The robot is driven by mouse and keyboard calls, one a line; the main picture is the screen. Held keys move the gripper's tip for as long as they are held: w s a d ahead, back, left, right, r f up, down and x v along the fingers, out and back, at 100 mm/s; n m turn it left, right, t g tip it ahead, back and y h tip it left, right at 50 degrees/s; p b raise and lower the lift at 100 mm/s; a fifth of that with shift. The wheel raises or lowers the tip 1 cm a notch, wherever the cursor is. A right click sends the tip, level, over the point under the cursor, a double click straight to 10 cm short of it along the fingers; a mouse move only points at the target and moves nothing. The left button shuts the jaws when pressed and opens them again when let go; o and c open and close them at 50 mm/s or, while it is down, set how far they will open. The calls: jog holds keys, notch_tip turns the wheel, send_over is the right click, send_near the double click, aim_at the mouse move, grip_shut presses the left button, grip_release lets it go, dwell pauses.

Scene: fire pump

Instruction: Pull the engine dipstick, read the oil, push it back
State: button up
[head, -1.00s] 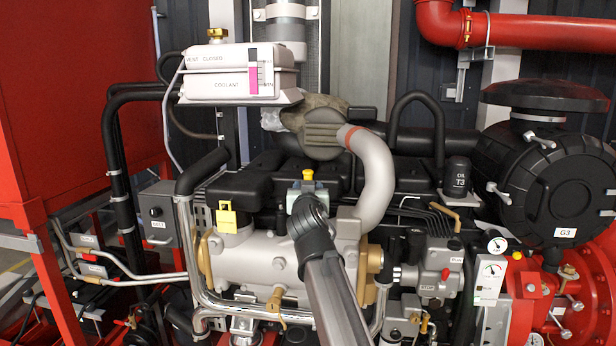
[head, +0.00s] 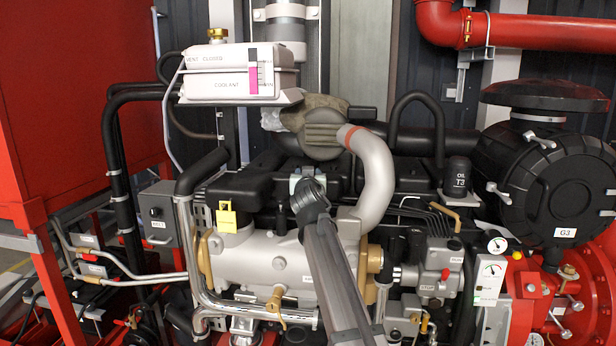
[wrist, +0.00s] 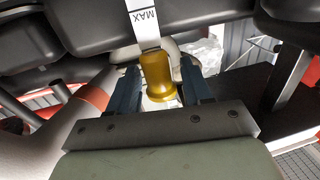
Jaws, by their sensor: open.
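In the wrist view a gold-yellow knob (wrist: 157,76), which looks like the dipstick handle, lies between the two dark fingers of my gripper (wrist: 160,84). The fingers are apart, with a gap at the left of the knob; the right finger is close to it, contact unclear. A white strip (wrist: 143,25) marked MAX shows just beyond the knob; I cannot tell whether they are joined. In the head view my gripper (head: 308,187) is over the middle of the engine, largely hidden by my arm. The knob is hidden there.
A pale curved pipe (head: 374,180) rises close to the right of my gripper. A yellow tag-like cap (head: 227,216) and a short black peg (head: 281,219) stand on the left. The coolant tank (head: 238,84) is above left. Black engine covers lie behind.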

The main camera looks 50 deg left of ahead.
jog(key=shift+c, duration=0.3)
grip_shut()
jog(key=shift+f, duration=2.3)
jog(key=shift+o, duration=0.3)
grip_release()
jog(key=shift+r, duration=0.1)
jog(key=shift+d, duration=0.1)
jog(key=v, duration=1.3)
jog(key=shift+s+d, duration=0.25)
